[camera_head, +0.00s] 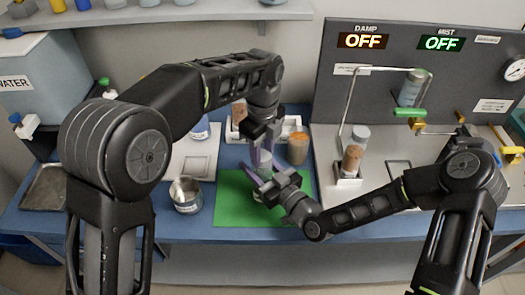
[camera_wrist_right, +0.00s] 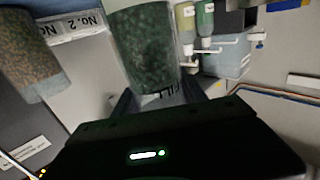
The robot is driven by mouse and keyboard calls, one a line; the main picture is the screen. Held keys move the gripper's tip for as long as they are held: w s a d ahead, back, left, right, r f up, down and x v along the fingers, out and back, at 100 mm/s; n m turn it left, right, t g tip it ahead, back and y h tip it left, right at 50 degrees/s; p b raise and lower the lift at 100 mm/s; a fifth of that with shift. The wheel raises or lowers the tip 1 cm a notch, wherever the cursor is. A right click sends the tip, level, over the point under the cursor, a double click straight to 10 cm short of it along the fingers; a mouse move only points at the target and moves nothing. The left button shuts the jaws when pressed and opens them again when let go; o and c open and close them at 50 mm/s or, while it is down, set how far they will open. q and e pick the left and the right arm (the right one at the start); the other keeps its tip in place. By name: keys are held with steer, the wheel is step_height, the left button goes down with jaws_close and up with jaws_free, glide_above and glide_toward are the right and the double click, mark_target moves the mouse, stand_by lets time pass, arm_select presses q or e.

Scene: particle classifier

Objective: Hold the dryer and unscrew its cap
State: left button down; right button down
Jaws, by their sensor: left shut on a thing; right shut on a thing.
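The dryer (camera_head: 265,158) is a small clear cylinder above the green mat (camera_head: 233,207) in the head view, largely hidden by my grippers. In the right wrist view the dryer (camera_wrist_right: 148,55) is large, filled with dark green granules, with a FILL mark near my fingers. My left gripper (camera_head: 256,152) comes down from above with its fingers closed on the dryer. My right gripper (camera_head: 260,180) is closed on it from the front right; its fingers (camera_wrist_right: 160,95) flank the cylinder near the FILL mark. I cannot make out the cap.
An open metal can (camera_head: 186,194) stands left of the mat. An orange-brown jar (camera_head: 298,148) stands behind it, by a white rack (camera_head: 290,124). A brown-filled tube (camera_head: 352,158) stands on the panel's base at right. A grey tray (camera_head: 45,188) lies far left.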

arm_select(q)
steer(key=n, duration=2.3)
steer(key=shift+n, duration=0.3)
steer(key=n, duration=1)
steer(key=shift+r+n, duration=0.1)
steer(key=shift+n, duration=0.2)
steer(key=n, duration=1)
steer(key=shift+r, duration=0.25)
steer(key=shift+r, duration=0.85)
